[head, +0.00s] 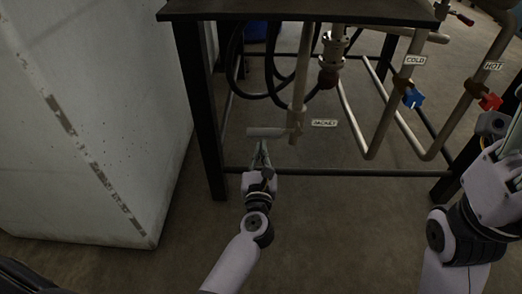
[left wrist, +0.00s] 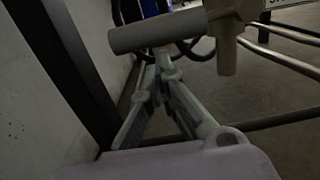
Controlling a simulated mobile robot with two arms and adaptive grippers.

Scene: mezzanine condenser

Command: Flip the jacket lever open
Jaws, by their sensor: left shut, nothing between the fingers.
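The jacket lever (head: 265,132) is a pale grey bar that sticks out to the left, roughly level, from the foot of a vertical pipe (head: 299,85). A label (head: 324,123) hangs just right of it. My left gripper (head: 262,146) is shut and empty, with its fingertips just below and in front of the lever. In the left wrist view the lever (left wrist: 150,34) crosses above the closed fingertips (left wrist: 161,55); whether they touch it I cannot tell. My right gripper (head: 494,124) is partly in view at the right edge, and its fingers are not clear.
A dark table frame (head: 204,110) stands around the pipes, with a low crossbar (head: 380,173) behind the left gripper. A white cabinet (head: 110,110) stands at left. Blue cold (head: 412,98) and red hot (head: 489,102) handles are on pipes at right. The floor (head: 330,235) in front is clear.

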